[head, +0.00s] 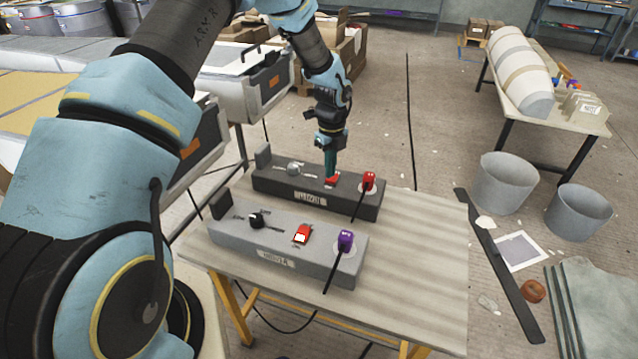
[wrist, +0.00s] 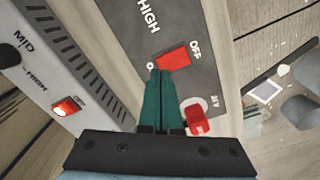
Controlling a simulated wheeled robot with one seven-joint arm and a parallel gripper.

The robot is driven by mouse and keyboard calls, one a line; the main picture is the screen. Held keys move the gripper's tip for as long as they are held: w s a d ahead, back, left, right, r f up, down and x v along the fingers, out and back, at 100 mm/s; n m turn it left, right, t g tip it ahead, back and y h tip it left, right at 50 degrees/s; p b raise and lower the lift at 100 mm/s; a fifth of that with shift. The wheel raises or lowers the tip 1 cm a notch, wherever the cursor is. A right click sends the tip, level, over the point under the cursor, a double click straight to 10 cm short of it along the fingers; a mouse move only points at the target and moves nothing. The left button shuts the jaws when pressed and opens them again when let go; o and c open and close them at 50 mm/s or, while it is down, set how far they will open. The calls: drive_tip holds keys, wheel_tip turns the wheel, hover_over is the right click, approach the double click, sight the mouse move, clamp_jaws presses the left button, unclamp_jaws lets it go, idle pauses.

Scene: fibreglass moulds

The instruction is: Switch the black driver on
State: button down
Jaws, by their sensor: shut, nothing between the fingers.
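The black driver (head: 262,181) is a long dark box on the wooden table, behind a grey driver. It also shows in the wrist view (wrist: 205,62). Its red rocker switch (wrist: 174,59) looks plain red, with no bright patch; OFF is printed at its right end. At its left end only an "O" shows; the rest of that label is hidden by the fingers. My gripper (wrist: 158,74), with green fingers, is shut and empty. Its tips are at the rocker's left end, touching or very close. In the head view my gripper (head: 331,174) points down and partly covers the rocker.
The grey driver (head: 222,232) stands in front, with a black knob (head: 256,220), a red switch (head: 302,234) showing a bright patch, and a purple plug (head: 345,241). A red plug (head: 369,181) stands right of my fingers. The table's right side (head: 430,250) is clear.

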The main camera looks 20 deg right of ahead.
drive_tip(key=shift+f+b, duration=0.6)
drive_tip(key=shift+f, duration=0.35)
idle(0.6)
drive_tip(key=shift+r, duration=0.15)
drive_tip(key=shift+r+p, duration=2.45)
drive_tip(key=shift+r, duration=1)
